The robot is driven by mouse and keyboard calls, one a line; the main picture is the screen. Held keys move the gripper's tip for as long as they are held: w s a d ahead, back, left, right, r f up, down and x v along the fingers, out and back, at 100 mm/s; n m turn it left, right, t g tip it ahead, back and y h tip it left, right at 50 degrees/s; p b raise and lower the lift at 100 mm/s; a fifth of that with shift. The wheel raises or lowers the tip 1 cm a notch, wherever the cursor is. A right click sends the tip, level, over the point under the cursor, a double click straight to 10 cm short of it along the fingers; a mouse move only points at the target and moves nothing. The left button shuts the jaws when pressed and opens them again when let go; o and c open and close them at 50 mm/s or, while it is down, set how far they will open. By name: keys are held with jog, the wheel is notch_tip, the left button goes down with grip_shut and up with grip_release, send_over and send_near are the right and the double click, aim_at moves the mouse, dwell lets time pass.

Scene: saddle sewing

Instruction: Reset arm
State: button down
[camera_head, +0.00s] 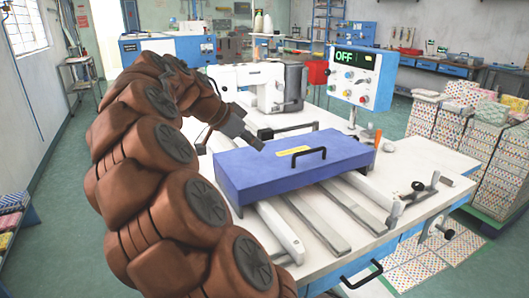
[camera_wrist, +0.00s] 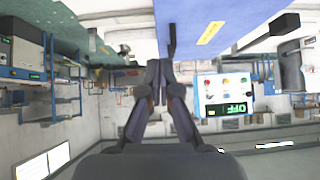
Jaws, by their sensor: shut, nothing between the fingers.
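My gripper (camera_head: 258,144) is at the end of my brown arm, by the back left part of the blue box lid (camera_head: 235,176). In the wrist view my gripper (camera_wrist: 157,72) shows with its dark fingers together and nothing between them. The blue lid, with a black handle and a yellow label, lies across the rails on the white work table (camera_head: 450,170). The lid also shows at the top of the wrist view (camera_wrist: 205,18). I cannot tell whether the fingertips touch it.
A white sewing machine (camera_head: 245,80) stands behind the lid. A control box (camera_head: 363,75) reading OFF stands at the back right of the table. Metal rails (camera_head: 318,218) run under the lid toward the front. Stacks of patterned material (camera_head: 470,125) stand on the right. Green floor is open at the left.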

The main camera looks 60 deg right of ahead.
jog(key=shift+w+a+r, duration=0.1)
jog(key=shift+a+r, duration=0.15)
jog(key=shift+r, duration=0.05)
jog(key=s+a+f+n+y+p, duration=0.2)
jog(key=a+n, duration=0.6)
jog(key=a, duration=0.4)
jog(key=s+a+f+n+t+y+p, duration=0.1)
jog(key=s+a+f+n+y+p, duration=0.2)
jog(key=s+a+n, duration=0.5)
jog(key=s+a+f+n+t+y+p, duration=0.1)
jog(key=s+a+f+n+y+p, duration=0.2)
jog(key=a, duration=1.5)
jog(key=s+f+n+p, duration=0.1)
jog(key=s+f+n, duration=0.2)
jog(key=n, duration=0.2)
jog(key=shift+s+f, duration=0.3)
jog(key=shift+s, duration=0.1)
